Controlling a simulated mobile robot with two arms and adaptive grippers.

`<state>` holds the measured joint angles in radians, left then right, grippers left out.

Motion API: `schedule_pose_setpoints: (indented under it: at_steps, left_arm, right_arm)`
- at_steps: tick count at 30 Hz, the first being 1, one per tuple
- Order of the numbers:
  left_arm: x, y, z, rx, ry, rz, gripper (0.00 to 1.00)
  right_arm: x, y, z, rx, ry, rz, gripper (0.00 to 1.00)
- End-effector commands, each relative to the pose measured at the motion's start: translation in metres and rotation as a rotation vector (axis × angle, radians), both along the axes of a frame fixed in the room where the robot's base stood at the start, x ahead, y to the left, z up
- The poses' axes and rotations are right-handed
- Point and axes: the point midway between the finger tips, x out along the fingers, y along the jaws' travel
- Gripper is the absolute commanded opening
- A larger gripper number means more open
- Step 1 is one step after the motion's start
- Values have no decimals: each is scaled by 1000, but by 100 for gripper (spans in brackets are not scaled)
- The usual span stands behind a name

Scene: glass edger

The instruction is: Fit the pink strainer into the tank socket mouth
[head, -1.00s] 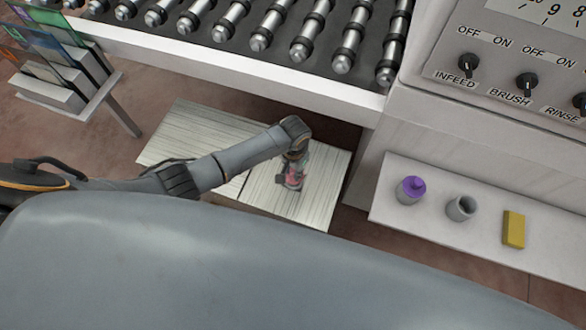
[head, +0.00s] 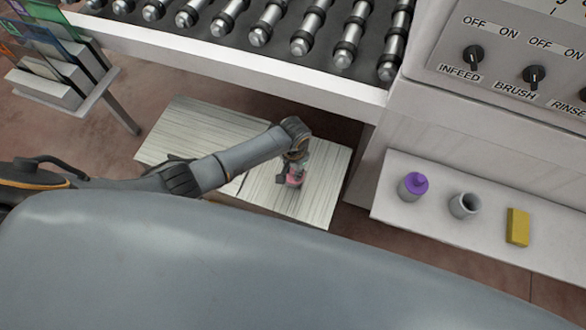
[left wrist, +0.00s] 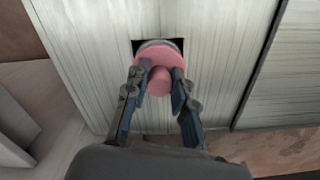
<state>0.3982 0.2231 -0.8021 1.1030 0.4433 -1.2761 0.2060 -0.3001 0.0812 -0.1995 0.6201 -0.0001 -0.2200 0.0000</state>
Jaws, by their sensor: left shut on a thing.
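The pink strainer (left wrist: 167,62) is a round disc with a smaller round knob facing the left wrist camera. My left gripper (left wrist: 160,78) is shut on it, with one finger on each side of the knob. Behind the disc, a grey rim (left wrist: 153,44) shows in a dark square opening in the pale ribbed tank cover (left wrist: 215,50). The disc overlaps most of this socket mouth; whether it touches or sits inside cannot be told. In the head view, the left gripper (head: 292,172) points down over the cover, with the pink strainer (head: 295,180) at its tip. My right gripper is not in view.
The roller conveyor edge (head: 230,55) runs above and behind the tank. A white shelf (head: 400,222) at right holds a purple-capped bottle (head: 413,186), a grey cup (head: 464,206) and a yellow block (head: 517,227). A glass rack (head: 60,85) stands at left.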

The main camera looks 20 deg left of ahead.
Motion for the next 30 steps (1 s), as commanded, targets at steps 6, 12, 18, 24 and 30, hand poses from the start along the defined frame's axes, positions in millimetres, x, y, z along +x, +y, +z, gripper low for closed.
schedule_pose_setpoints:
  at_steps: [6,12,18,24,30]
  left_arm:
    - [0,0,-6,-1,-1,0,0]
    - [0,-1,-11,-1,0,0,0]
    - [0,0,-14,-1,0,0,31]
    - [0,0,-14,0,0,0,51]
    - [0,0,-14,0,0,0,51]
  right_arm:
    - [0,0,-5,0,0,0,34]
    - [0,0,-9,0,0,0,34]
    - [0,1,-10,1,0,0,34]
    - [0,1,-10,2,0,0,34]
    - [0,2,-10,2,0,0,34]
